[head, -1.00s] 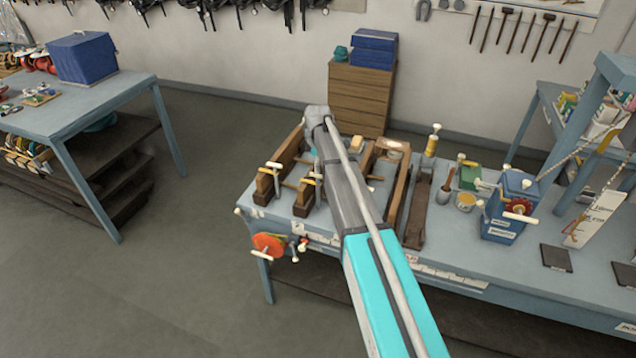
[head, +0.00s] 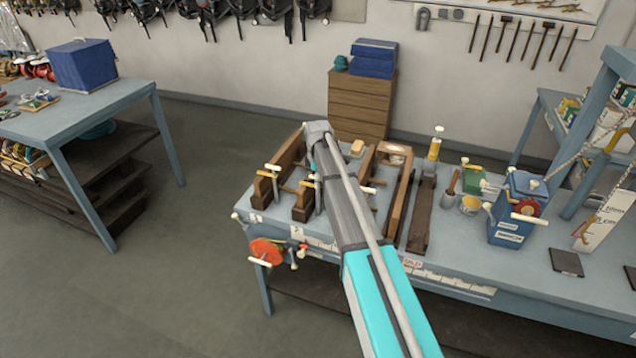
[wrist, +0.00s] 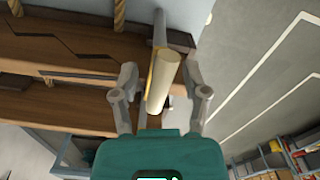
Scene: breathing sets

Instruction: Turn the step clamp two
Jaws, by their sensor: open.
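Wooden clamps stand side by side at the left end of the workbench, the leftmost (head: 287,165) and the second (head: 303,207) partly behind my arm. In the wrist view, two dark wooden bars (wrist: 60,45) carry stepped joint lines. A cream cylindrical handle (wrist: 164,75) sits at the end of one bar. My gripper (wrist: 160,82) is open, one finger on each side of this handle, with gaps visible between. I cannot tell which numbered clamp this handle belongs to. In the head view my arm hides the gripper.
The blue-grey workbench (head: 465,245) also holds a long wooden block (head: 421,215), a yellow tin (head: 469,205) and a blue crank box (head: 516,205). A red wheel (head: 267,252) hangs at its front left. Open floor (head: 160,290) lies left of it.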

